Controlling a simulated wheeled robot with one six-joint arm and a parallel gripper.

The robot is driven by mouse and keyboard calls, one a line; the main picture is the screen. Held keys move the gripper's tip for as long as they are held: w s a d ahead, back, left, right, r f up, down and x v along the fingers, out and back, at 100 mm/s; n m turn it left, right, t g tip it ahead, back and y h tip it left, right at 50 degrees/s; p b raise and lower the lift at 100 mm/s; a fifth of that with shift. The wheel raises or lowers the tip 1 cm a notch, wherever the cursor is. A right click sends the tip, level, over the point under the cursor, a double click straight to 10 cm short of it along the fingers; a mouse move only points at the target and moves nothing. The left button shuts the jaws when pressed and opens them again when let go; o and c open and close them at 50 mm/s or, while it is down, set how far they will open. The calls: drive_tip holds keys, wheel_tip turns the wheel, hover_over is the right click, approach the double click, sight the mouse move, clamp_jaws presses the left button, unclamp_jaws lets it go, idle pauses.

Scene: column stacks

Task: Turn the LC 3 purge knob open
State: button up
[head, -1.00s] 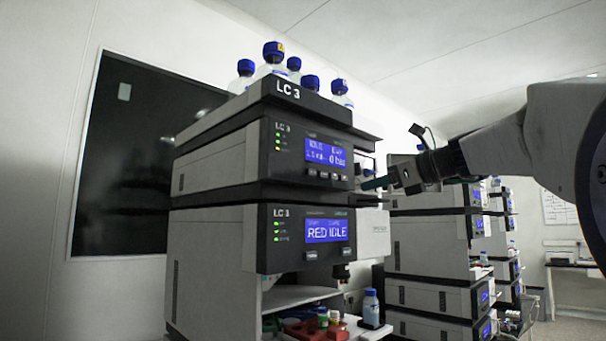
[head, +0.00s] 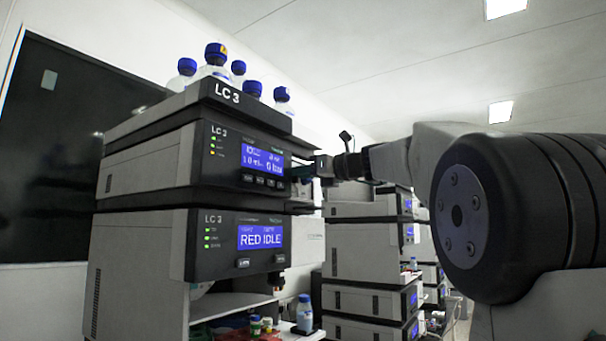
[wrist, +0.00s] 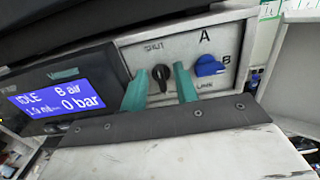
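The LC 3 stack (head: 190,165) stands left of centre in the head view. The wrist view shows its pale valve panel right of the display, with a small black knob (wrist: 161,73) under a "SHUT" label. A blue knob (wrist: 209,66) sits to its right, between letters A and B. My gripper (wrist: 160,88) is open, its two teal fingers either side of the black knob with visible gaps. Whether they reach its depth I cannot tell. In the head view my gripper (head: 318,168) is at the upper module's right edge, its fingertips mostly hidden.
The display (wrist: 66,94) reads IDLE, 0 bar. Blue-capped bottles (head: 216,56) stand on top of the stack. More grey stacks (head: 350,250) stand behind my arm on the right.

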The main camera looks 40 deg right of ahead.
clamp_jaws()
drive_tip(key=shift+n, duration=0.3)
drive_tip(key=shift+s+a+f+n, duration=0.1)
drive_tip(key=shift+f+n, duration=0.05)
drive_tip(key=shift+n, duration=2.6)
drive_tip(key=shift+a+f+n, duration=0.15)
drive_tip(key=shift+f+n, duration=0.05)
drive_tip(key=shift+n, duration=2.6)
drive_tip(key=shift+s+a+f+n, duration=0.1)
drive_tip(key=shift+f+n, duration=0.05)
drive_tip(key=shift+n, duration=2.6)
